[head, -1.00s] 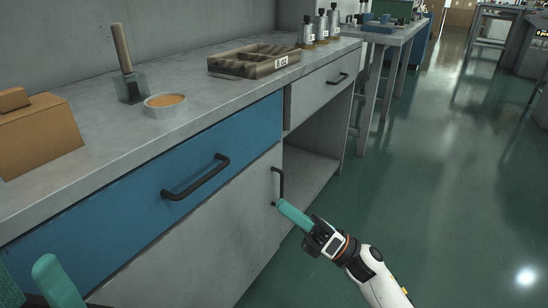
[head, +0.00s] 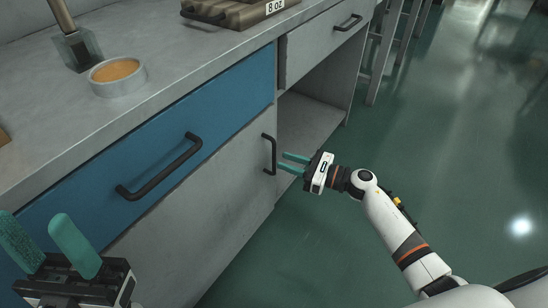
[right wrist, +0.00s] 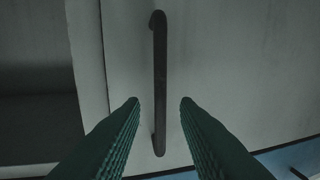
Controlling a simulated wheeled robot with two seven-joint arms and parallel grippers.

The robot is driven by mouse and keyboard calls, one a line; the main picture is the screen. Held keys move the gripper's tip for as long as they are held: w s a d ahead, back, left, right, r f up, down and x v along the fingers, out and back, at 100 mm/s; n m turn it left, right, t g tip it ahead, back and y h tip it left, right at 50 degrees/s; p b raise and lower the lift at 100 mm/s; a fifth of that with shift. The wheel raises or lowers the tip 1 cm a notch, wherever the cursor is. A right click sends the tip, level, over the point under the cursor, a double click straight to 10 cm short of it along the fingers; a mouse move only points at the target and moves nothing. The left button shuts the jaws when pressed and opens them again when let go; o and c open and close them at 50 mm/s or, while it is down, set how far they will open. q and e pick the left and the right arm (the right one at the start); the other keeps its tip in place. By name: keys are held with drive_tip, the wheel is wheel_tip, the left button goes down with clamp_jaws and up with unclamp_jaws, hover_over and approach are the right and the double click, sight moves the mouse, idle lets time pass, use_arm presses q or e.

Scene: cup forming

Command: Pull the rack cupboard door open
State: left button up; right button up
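The grey cupboard door (head: 205,215) is below the blue drawer and looks closed. Its black upright handle (head: 269,154) is near the door's right edge; the right wrist view shows the same handle (right wrist: 160,85) between the fingers in the picture. My right gripper (head: 285,164) is open just right of the handle, its teal fingertips pointing at it. The fingers (right wrist: 160,103) are apart on either side of the handle; whether they reach around it I cannot tell. My left gripper (head: 48,238) is open and empty at the lower left, in front of the blue drawer.
The blue drawer (head: 215,135) has its own black handle (head: 160,168) sticking out. Right of the door is an open shelf space (head: 312,122) under a grey drawer (head: 318,48). A cup of orange-brown material (head: 118,80) stands on the worktop.

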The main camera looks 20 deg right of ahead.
sight(274, 172)
drive_tip(key=shift+x, duration=2.4)
clamp_jaws()
